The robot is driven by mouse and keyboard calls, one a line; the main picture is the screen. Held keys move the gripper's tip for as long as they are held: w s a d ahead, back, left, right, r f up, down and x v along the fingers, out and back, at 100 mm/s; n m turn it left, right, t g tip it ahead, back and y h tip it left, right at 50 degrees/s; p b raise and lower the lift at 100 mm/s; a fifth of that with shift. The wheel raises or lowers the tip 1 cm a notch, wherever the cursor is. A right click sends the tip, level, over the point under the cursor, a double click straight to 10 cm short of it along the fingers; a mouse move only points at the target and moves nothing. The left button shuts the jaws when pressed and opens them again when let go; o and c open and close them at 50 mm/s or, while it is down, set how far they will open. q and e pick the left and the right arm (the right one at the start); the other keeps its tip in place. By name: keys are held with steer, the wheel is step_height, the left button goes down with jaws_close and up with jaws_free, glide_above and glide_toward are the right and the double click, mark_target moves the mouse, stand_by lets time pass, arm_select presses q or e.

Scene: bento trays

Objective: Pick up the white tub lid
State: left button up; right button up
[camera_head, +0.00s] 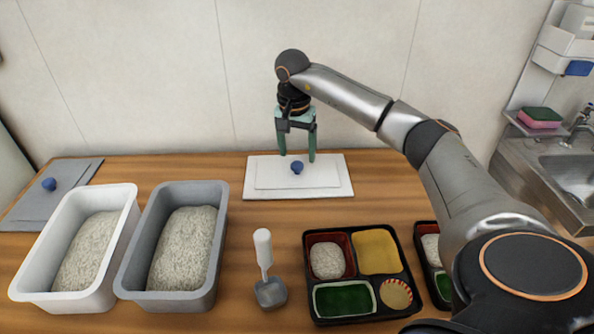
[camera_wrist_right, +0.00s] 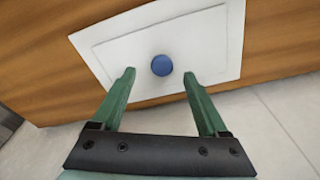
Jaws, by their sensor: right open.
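The white tub lid (camera_head: 325,179) lies flat on the wooden table near the wall, with a round blue knob (camera_head: 297,168) at its middle. In the right wrist view the white lid (camera_wrist_right: 215,45) and its blue knob (camera_wrist_right: 161,65) show ahead of the fingertips. My right gripper (camera_head: 298,158) is open, with green fingers pointing down above the lid. The knob appears between the fingers in the head view, but the fingers do not touch it in the wrist view. My left gripper is not in view.
A white tub (camera_head: 25,283) and a grey tub (camera_head: 133,270) hold rice at the left. A grey lid (camera_head: 75,175) with a blue knob lies behind them. A scoop (camera_head: 264,250) and a filled black bento tray (camera_head: 310,275) stand in front. A sink (camera_head: 565,180) is at the right.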

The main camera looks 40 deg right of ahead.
mark_target(297, 165)
steer(key=shift+w+d+f, duration=0.15)
steer(key=shift+w+f, duration=0.05)
steer(key=shift+f, duration=1.15)
steer(key=shift+w+d+f, duration=0.1)
steer(key=shift+w+f, duration=0.05)
steer(key=shift+f, duration=1.2)
jaws_close()
